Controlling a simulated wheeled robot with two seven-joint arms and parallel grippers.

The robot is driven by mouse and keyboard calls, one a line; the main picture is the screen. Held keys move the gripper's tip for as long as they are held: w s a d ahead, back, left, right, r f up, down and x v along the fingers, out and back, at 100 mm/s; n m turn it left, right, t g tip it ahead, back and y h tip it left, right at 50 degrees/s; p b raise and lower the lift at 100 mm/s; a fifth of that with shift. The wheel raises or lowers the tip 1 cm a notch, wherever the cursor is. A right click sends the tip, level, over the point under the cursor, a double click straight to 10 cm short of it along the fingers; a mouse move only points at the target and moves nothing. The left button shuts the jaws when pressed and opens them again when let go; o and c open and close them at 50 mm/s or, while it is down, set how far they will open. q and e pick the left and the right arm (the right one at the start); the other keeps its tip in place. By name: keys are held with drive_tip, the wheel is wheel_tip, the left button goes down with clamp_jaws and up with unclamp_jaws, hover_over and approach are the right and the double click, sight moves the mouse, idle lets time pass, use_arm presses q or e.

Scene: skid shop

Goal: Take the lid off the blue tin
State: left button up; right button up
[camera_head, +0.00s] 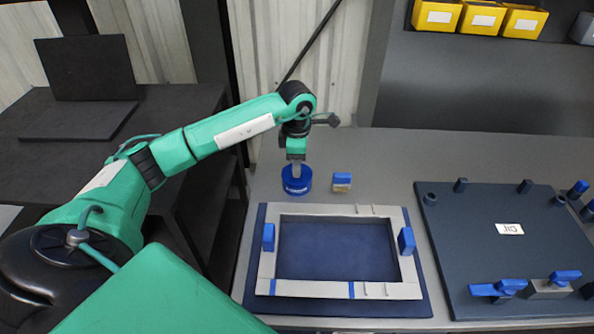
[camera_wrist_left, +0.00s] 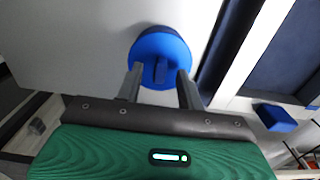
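The blue tin (camera_head: 297,184) stands on the grey bench behind the framed blue tray. Its round blue lid (camera_wrist_left: 150,43) faces the left wrist camera and has a raised bar-shaped handle (camera_wrist_left: 161,71) across it. My left gripper (camera_head: 296,168) points down over the tin. In the left wrist view its two fingers are apart, one on each side of the handle, with gaps between them and it. Whether the fingertips touch the lid's top I cannot tell. My right gripper is in neither view.
A small blue-topped block (camera_head: 342,182) stands just right of the tin. A grey frame (camera_head: 340,291) with blue clamps lies in front. A dark jig plate (camera_head: 500,260) with pegs and blue clamps is at the right. Yellow bins (camera_head: 482,17) sit on a shelf behind.

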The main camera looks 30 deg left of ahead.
use_arm(q)
drive_tip(key=shift+f, duration=0.35)
clamp_jaws()
drive_tip(key=shift+r, duration=0.1)
drive_tip(key=shift+r, duration=0.45)
wheel_tip(320, 180, up, 19)
drive_tip(key=shift+b, duration=0.3)
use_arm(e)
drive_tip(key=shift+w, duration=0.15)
